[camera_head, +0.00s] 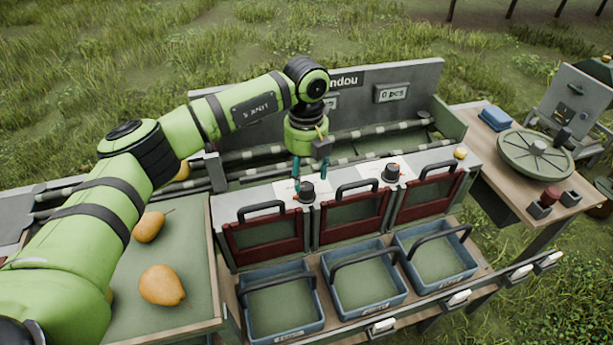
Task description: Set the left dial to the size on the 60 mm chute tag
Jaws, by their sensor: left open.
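The left dial (307,191) is a black knob with a small orange mark, on a white patch of the grey sorter top (258,196). My left gripper (310,172) points down just above and behind it, with its two teal fingers apart and nothing seen between them. I cannot tell whether a finger touches the knob. A second black dial (391,173) stands to the right on its own white patch. The scale markings are too small to read, and I cannot make out a 60 mm tag. My right gripper is not in view.
Three red-framed gates (262,239) with black handles line the sorter front, above blue crates (285,301). Yellow pears (162,285) lie on the green tray at left. A side table (525,188) at right holds a round wheel (536,154). A grey back panel stands behind.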

